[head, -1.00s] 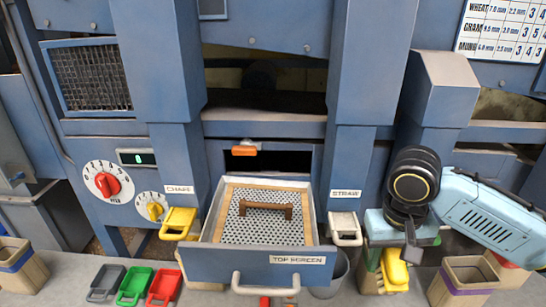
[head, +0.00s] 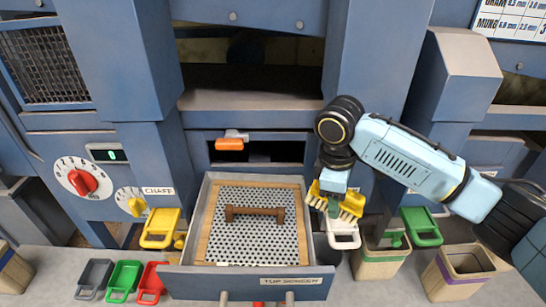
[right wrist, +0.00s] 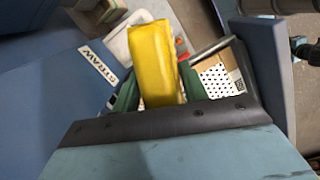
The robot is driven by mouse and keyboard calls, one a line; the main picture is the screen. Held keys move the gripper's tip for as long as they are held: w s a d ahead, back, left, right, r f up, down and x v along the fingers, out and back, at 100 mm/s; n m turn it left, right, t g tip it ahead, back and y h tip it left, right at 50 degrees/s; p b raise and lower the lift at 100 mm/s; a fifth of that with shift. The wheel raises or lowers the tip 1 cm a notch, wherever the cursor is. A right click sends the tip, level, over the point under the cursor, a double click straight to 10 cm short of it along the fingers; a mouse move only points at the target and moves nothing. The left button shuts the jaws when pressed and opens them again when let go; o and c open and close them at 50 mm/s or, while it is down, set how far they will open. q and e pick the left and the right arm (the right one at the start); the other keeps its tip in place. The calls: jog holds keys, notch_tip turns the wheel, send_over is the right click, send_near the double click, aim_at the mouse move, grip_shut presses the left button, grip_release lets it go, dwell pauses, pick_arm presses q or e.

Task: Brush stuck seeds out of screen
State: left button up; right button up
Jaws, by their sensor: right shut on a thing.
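The top screen (head: 270,240) is a perforated grey sheet in a wooden frame, with a brown bar handle (head: 254,214) across it. It lies in the pulled-out drawer labelled TOP SCREEN (head: 180,281); its holes also show in the right wrist view (right wrist: 214,80). My right gripper (head: 334,205) is shut on a yellow brush (head: 351,209), just right of the drawer's right wall. In the right wrist view the brush's yellow back (right wrist: 158,62) sits between the green fingers. I cannot make out single seeds in the screen. My left gripper is not in view.
A yellow scoop (head: 160,229) stands left of the drawer and a white one (head: 343,236) right of it. Grey, green and red scoops (head: 124,279) lie at front left. Bins (head: 377,263) stand at right. An orange-handled lever (head: 229,143) is behind the drawer.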

jog(key=w+a+n, duration=0.1)
jog(key=a+n, duration=0.1)
jog(key=n, duration=0.1)
jog(key=w+a+r+n+t+p, duration=0.1)
jog(key=n, duration=0.3)
jog(key=w+a+n+p, duration=0.1)
jog(key=a+n, duration=0.1)
jog(key=n, duration=0.2)
jog(key=shift+w+a+r+t+h, duration=0.3)
jog(key=shift+w, duration=0.05)
pick_arm(q)
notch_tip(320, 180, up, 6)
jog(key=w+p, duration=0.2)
jog(key=p, duration=0.2)
pick_arm(e)
jog(key=w+a+r+n+t+y, duration=0.25)
jog(key=a+n, duration=0.45)
jog(key=n, duration=0.7)
jog(key=f+b, duration=0.2)
jog(key=f+n+y+b, duration=0.1)
jog(key=f, duration=0.1)
jog(key=w+a+f+n+b, duration=0.1)
jog(key=b, duration=0.1)
jog(key=shift+f+b, duration=0.3)
jog(key=shift+f, duration=0.1)
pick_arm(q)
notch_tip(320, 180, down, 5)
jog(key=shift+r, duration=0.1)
pick_arm(e)
jog(key=shift+r, duration=0.1)
